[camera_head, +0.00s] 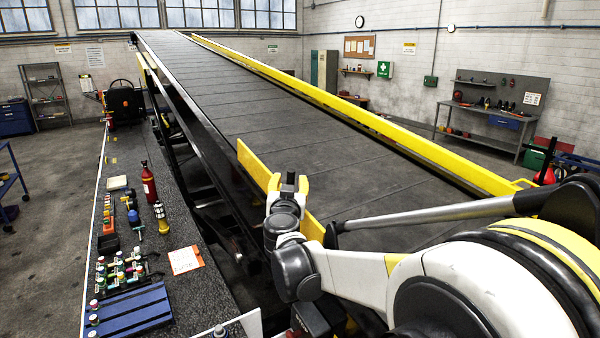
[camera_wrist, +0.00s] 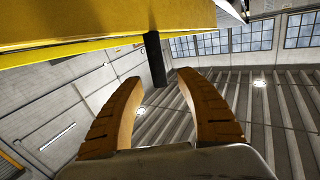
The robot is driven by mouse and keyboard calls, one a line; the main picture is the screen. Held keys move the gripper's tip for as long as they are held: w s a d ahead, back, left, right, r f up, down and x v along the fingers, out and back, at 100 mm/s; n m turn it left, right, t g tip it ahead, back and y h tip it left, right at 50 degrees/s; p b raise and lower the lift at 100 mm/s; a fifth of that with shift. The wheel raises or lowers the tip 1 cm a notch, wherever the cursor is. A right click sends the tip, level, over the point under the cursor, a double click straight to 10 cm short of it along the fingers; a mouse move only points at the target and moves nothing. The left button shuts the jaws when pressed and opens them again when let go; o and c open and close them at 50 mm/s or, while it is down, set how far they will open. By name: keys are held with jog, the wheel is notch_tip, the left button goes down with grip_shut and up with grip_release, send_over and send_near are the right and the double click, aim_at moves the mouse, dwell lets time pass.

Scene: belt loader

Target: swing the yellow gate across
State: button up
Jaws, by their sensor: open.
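The yellow gate (camera_head: 256,166) is a long flat bar along the near left side of the dark belt, partly hidden behind my gripper. In the wrist view the yellow gate (camera_wrist: 100,22) fills the top, with a short black post (camera_wrist: 155,60) standing out from it. My gripper (camera_head: 288,183) is at the gate, fingers pointing up. In the wrist view my gripper (camera_wrist: 161,80) has its two fingers spread wide, with the end of the black post between or just beyond their tips. No contact with the post is visible.
The sloping belt (camera_head: 270,120) has a yellow rail (camera_head: 400,145) along its far side. A dark ledge (camera_head: 190,235) at left carries a red extinguisher (camera_head: 148,183), a yellow bottle (camera_head: 161,218), a blue tray (camera_head: 130,312) and an orange-edged card (camera_head: 185,260).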

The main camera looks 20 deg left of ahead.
aim_at(291, 176)
jog(key=shift+x, duration=2)
jog(key=shift+d, duration=0.1)
grip_shut()
